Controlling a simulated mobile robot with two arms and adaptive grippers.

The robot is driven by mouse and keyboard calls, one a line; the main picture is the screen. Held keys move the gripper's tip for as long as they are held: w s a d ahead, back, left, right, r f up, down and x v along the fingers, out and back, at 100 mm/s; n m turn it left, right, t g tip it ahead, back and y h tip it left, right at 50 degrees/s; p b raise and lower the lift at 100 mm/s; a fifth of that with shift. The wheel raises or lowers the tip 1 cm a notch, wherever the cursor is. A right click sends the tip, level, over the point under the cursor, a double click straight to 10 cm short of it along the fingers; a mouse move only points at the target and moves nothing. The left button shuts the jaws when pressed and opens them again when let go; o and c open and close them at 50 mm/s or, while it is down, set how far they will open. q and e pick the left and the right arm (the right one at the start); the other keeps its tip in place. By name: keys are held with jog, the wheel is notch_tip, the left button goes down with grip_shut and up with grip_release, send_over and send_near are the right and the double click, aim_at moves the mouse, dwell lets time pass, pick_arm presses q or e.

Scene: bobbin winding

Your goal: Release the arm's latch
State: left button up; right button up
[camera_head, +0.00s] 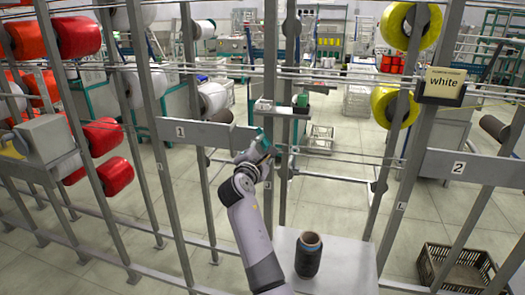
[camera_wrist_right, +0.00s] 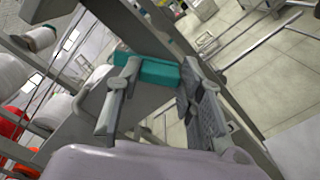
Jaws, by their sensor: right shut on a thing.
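My right gripper (camera_head: 264,146) reaches up to the frame next to plate "1" (camera_head: 192,131). It is shut on a teal piece, which appears to be the latch (camera_head: 266,138). In the right wrist view the teal latch (camera_wrist_right: 152,71) lies across between the two fingers of my right gripper (camera_wrist_right: 160,88), against a grey metal part. The fingers and the frame hide part of it. How the latch joins the arm is too small to tell. My left gripper is not in view.
Grey uprights and thin horizontal rods surround the gripper. Red spools (camera_head: 78,36) hang at the left, yellow ones (camera_head: 390,106) at the right. A crate (camera_head: 428,266) sits on the floor.

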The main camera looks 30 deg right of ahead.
jog(key=m+b, duration=0.1)
jog(key=m, duration=0.2)
jog(key=m+b, duration=0.2)
jog(key=m, duration=0.1)
jog(key=shift+s+d, duration=0.2)
jog(key=shift+m, duration=0.4)
jog(key=o, duration=1.2)
jog(key=shift+c, duration=0.2)
jog(key=v, duration=0.7)
jog(key=shift+s+a, duration=0.15)
jog(key=shift+s, duration=0.1)
